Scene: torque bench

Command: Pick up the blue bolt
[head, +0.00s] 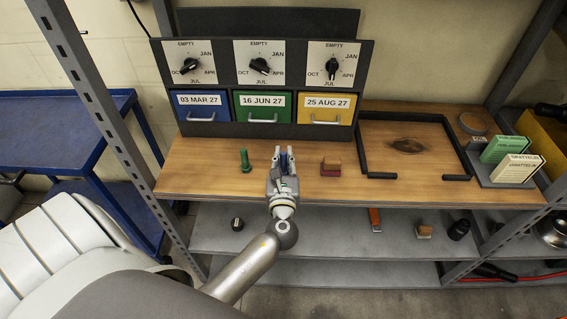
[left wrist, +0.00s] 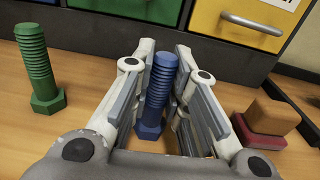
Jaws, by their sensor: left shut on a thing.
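The blue bolt (left wrist: 157,95) stands upright, head down, on the wooden bench between the fingers of my left gripper (left wrist: 160,75). The left gripper is shut on its threaded shaft. In the head view the left gripper (head: 284,160) is over the bench, and a little of the blue bolt (head: 284,158) shows between its fingers. A green bolt (head: 245,161) stands upright to the left, apart from the gripper; it also shows in the left wrist view (left wrist: 36,70). My right gripper is not in view.
A red and brown block (head: 331,167) sits close to the right of the gripper. Behind are blue (head: 202,118), green (head: 264,119) and yellow (head: 326,121) drawers under dials. A black frame (head: 362,150) and card holders (head: 516,168) are farther right.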

